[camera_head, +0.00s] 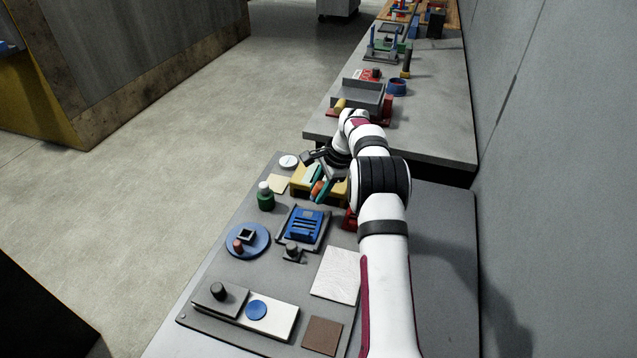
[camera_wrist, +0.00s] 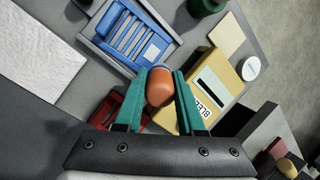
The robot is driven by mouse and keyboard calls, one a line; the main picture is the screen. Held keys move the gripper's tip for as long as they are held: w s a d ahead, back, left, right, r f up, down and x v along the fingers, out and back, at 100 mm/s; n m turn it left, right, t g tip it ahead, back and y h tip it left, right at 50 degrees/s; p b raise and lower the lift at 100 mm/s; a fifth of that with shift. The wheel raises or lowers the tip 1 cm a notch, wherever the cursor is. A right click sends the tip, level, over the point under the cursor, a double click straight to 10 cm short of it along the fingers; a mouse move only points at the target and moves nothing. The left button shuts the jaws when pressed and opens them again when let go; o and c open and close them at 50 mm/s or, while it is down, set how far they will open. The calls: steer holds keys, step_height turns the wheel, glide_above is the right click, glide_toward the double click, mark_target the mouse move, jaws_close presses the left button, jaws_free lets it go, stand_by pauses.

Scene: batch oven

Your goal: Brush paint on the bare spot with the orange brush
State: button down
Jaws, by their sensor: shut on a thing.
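My gripper (camera_head: 320,184) is low over the near bench, beside the yellow box. In the wrist view its two teal fingers (camera_wrist: 161,80) are shut on the orange brush (camera_wrist: 159,90), whose rounded orange end shows between the fingertips. The brush (camera_head: 316,189) is small and partly covered in the head view; its bristles cannot be made out. A white panel (camera_head: 258,322) with a blue round patch (camera_head: 256,310), a pale square sheet (camera_head: 337,272) and a brown square (camera_head: 322,336) lie nearer the front. I cannot tell which holds the bare spot.
A yellow box (camera_wrist: 234,66) with a slot stands close to the fingers. A blue slotted block (camera_head: 305,225) in a grey tray, a green bottle (camera_head: 265,200), a blue round plate (camera_head: 262,243) and a red object (camera_head: 349,219) stand nearby. Another bench (camera_head: 440,140) lies beyond.

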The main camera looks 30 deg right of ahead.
mark_target(318, 182)
steer(key=shift+f, duration=1.55)
steer(key=shift+w+a+f, duration=0.25)
steer(key=shift+a+f, duration=0.05)
steer(key=shift+f, duration=0.35)
steer(key=shift+w+a, duration=1.45)
steer(key=shift+a, duration=0.3)
steer(key=shift+s+d, duration=0.85)
steer(key=shift+d, duration=0.15)
steer(key=shift+s+d, duration=0.8)
steer(key=shift+d, duration=0.2)
steer(key=shift+r, duration=4)
